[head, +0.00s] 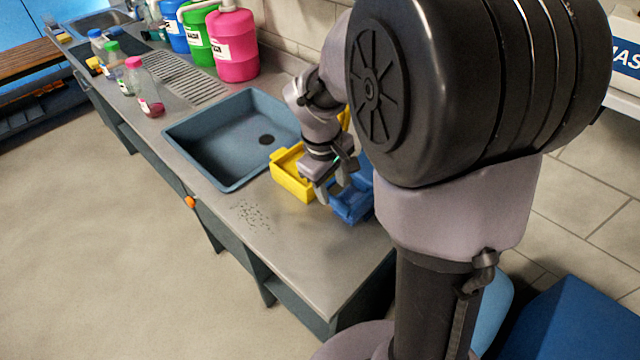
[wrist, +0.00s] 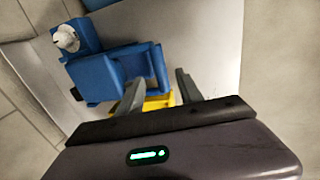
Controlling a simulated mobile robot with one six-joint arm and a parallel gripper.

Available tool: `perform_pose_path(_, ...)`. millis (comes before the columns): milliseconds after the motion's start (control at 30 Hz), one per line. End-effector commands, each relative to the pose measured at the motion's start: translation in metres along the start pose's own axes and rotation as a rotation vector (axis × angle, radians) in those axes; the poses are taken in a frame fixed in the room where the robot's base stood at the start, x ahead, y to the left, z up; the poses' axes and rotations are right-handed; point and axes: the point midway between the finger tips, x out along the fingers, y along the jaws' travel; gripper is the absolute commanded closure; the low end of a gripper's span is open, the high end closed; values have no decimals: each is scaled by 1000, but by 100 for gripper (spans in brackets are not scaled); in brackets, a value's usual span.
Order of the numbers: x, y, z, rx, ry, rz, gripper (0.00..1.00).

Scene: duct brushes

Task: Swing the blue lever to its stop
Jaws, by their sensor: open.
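A blue object (head: 352,207) with box-like parts stands on the counter's near right part, partly hidden behind my arm. In the wrist view the blue object (wrist: 105,78) shows an upright block with a pale round knob (wrist: 66,38) at its upper left. I cannot tell which blue part is the lever. My gripper (head: 331,192) is open and points down beside the blue object, between it and a yellow bin. In the wrist view the fingers of my gripper (wrist: 159,79) are apart near the blue object's right end. I cannot tell whether they touch it.
The yellow bin (head: 291,183) is left of my gripper; its edge shows in the wrist view (wrist: 158,101). A sink (head: 205,150) lies farther left. Bottles (head: 146,90) and a pink canister (head: 232,48) stand farther back. The counter's front right (head: 310,255) is clear.

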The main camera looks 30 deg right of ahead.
Motion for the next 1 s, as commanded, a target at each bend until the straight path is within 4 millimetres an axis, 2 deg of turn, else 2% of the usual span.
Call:
perform_pose_path(33,17,-1,0,1,-1,0,57)
perform_pose_path(200,45,0,0,1,-1,0,57)
perform_pose_path(333,52,0,0,2,1,1,57)
perform_pose_path(567,52,0,0,2,1,1,57)
perform_pose_path(700,52,0,0,2,1,1,84)
perform_pose_path(800,52,0,0,2,1,1,100)
perform_pose_path(1000,52,0,0,2,1,1,100)
